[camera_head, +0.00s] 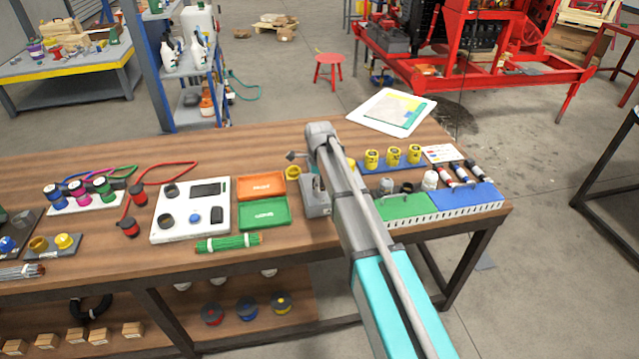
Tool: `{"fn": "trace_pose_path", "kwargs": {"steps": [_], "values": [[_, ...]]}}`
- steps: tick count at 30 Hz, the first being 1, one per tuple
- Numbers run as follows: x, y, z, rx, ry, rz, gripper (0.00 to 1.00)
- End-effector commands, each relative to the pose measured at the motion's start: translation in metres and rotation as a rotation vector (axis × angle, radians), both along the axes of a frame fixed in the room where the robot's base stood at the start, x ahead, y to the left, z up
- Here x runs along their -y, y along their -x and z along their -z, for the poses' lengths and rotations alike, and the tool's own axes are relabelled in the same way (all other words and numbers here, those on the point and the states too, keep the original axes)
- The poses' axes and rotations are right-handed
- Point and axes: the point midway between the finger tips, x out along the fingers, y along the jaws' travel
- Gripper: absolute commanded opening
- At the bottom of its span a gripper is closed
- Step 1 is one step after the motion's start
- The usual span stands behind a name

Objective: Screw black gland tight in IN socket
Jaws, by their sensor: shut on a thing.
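My gripper (297,158) is over the middle of the bench, at the far end of my arm, at the top of a small grey housing (316,207). My arm covers much of both. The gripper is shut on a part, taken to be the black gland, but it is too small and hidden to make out. The IN socket and its label cannot be read here, so I cannot tell how the gland sits in it. A yellow ring-like part (293,172) is just left of the housing.
An orange tray (262,186) and a green tray (263,213) lie left of the housing. A white panel (190,230) is farther left. Yellow cups (393,154), small dark and white parts, and a green and blue rack (465,197) are on the right. Bare wood shows at the back left.

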Motion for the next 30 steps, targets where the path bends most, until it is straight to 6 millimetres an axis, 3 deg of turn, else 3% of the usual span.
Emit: {"fn": "trace_pose_path", "kwargs": {"steps": [7, 22, 30], "values": [[-0.0002, 0.0005, 0.0003, -0.001, 0.0, 0.162, 0.21], [0.0, 0.0007, 0.0004, -0.002, -0.001, 0.207, 0.2], [0.0, 0.0007, 0.0004, -0.002, 0.0, 0.366, 0.21]]}}
